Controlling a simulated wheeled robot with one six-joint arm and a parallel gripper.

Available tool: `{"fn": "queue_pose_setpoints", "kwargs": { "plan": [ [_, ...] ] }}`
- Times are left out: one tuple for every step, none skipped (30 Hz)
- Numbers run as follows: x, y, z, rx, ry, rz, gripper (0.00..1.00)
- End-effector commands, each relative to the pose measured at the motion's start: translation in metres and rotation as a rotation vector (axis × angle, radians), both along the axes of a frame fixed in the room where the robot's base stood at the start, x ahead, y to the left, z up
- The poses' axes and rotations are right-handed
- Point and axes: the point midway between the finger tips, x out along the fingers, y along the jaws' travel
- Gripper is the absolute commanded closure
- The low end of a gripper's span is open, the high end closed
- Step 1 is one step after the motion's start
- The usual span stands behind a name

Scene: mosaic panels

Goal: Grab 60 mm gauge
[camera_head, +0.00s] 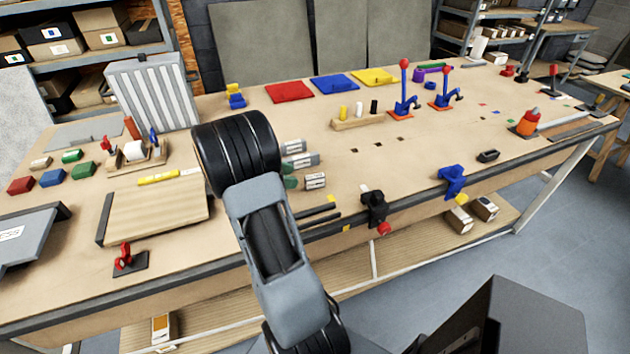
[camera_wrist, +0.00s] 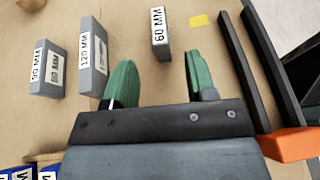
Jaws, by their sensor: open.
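The 60 mm gauge (camera_wrist: 160,32) is a small grey block with a white label, standing on the bench top. It also shows in the head view (camera_head: 316,181), just right of my gripper. My gripper (camera_wrist: 160,68) has green fingers spread apart with nothing between them. In the wrist view the gauge lies beyond the fingertips, within the sideways span of the gap and apart from both fingers. In the head view my arm hides most of my gripper; only bits of green finger (camera_head: 290,182) show.
The 120 mm gauge (camera_wrist: 93,60) and 90 mm gauge (camera_wrist: 48,70) stand left of the 60 mm one. A yellow patch (camera_wrist: 199,20) and dark bars (camera_wrist: 250,70) lie to its right. A black clamp (camera_head: 374,207) sits on the bench's front edge.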

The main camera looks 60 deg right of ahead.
Motion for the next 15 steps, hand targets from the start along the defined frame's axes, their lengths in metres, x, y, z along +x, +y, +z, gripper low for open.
{"fn": "queue_pose_setpoints", "kwargs": {
  "plan": [
    [-0.002,-0.002,-0.001,0.0,0.0,0.0,0.49],
    [-0.002,-0.002,-0.001,0.001,0.001,0.0,0.49],
    [-0.003,-0.003,-0.002,0.001,0.001,0.0,0.49],
    [-0.004,-0.004,-0.003,0.001,0.0,0.0,0.49],
    [-0.006,-0.006,-0.003,0.002,0.0,-0.001,0.49],
    [-0.008,-0.009,-0.005,0.001,0.001,-0.001,0.49],
    [-0.011,-0.011,-0.006,0.002,0.002,-0.003,0.49],
    [-0.014,-0.014,-0.008,0.002,0.002,-0.003,0.49],
    [-0.018,-0.019,-0.01,0.002,0.002,-0.003,0.49],
    [-0.02,-0.021,-0.012,0.002,0.001,-0.003,0.49],
    [-0.023,-0.024,-0.013,0.002,0.001,-0.003,0.49],
    [-0.026,-0.028,-0.015,0.002,0.001,-0.002,0.49],
    [-0.028,-0.031,-0.017,0.002,0.001,-0.001,0.49],
    [-0.03,-0.033,-0.018,0.001,0.001,-0.001,0.49],
    [-0.033,-0.035,-0.02,0.002,0.001,-0.002,0.49]
  ]
}}
